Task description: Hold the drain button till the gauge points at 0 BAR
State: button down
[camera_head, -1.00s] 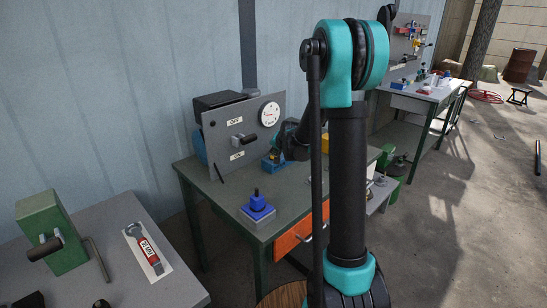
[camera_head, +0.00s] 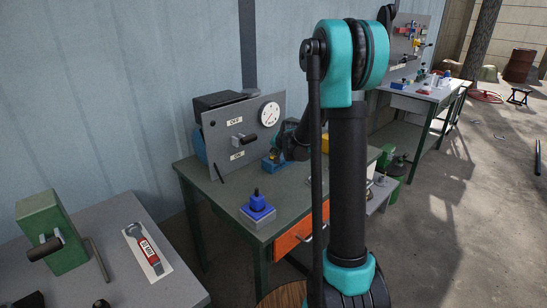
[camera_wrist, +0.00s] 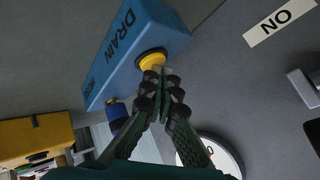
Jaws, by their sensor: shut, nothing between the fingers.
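The blue drain box (camera_wrist: 135,42), marked DRAIN, fills the upper left of the wrist view and has a yellow button (camera_wrist: 151,59) in a dark ring. My gripper (camera_wrist: 161,72) is shut and empty, with its fingertips at the button, seemingly touching it. How far the button is pressed cannot be told. In the head view the box (camera_head: 272,165) stands on the green table, partly behind my arm. The round white gauge (camera_head: 270,114) is on the grey panel; its dial is too small to read. In the wrist view the gauge (camera_wrist: 226,150) is partly hidden behind my fingers.
The grey panel (camera_head: 222,148) carries a lever (camera_head: 245,138) between OFF and ON labels. A yellow object (camera_wrist: 35,137) is at the wrist view's lower left. A grey bench (camera_head: 190,275) stands at front left.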

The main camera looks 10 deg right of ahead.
jog(key=shift+r, duration=0.8)
jog(key=shift+r, duration=0.15)
jog(key=shift+r, duration=2.35)
jog(key=shift+s, duration=0.1)
jog(key=s+d+f+n+g, duration=0.1)
jog(key=s+f, duration=0.3)
jog(key=s, duration=0.9)
jog(key=s+d+f+n+g+h, duration=0.1)
jog(key=s+f+n+g, duration=0.1)
jog(key=s, duration=1.2)
jog(key=s+d+f+n+g+h, duration=0.1)
jog(key=s+f, duration=0.5)
jog(key=s, duration=0.7)
jog(key=d+n, duration=0.1)
jog(key=n, duration=0.1)
jog(key=shift+s+f+n+g, duration=0.2)
jog(key=shift+s+n+g, duration=0.1)
jog(key=shift+s+g, duration=0.1)
